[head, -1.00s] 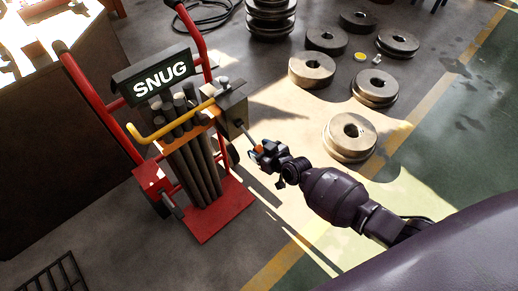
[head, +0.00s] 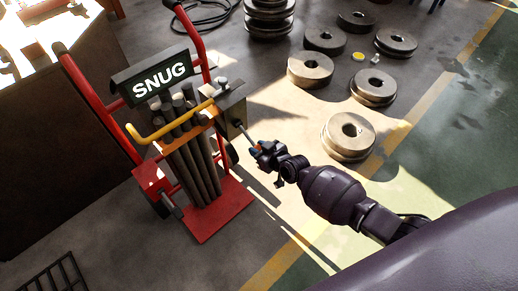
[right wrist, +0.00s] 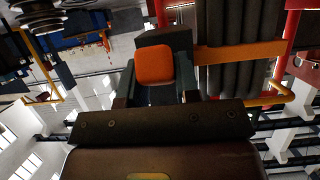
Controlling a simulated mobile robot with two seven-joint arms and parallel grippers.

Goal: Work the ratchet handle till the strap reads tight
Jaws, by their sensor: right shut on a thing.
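A red hand truck (head: 112,118) carries an upright bundle of dark bars (head: 200,170). An orange strap (head: 190,134) crosses the bundle; it also shows in the right wrist view (right wrist: 235,58). A sign (head: 156,78) above the bars reads SNUG. A grey ratchet box (head: 232,108) sits at the bundle's right side, and a thin handle (head: 246,134) sticks out of it toward my right gripper. My right gripper (head: 258,150) is shut on the handle's orange grip (right wrist: 154,65), which shows between the fingers in the right wrist view. My left gripper is not in view.
A yellow bent bar (head: 150,135) juts left in front of the bundle. Several round metal rollers (head: 348,138) lie on the floor at the right. A dark bench side (head: 50,150) stands at the left. A dark grate (head: 62,275) is at the lower left.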

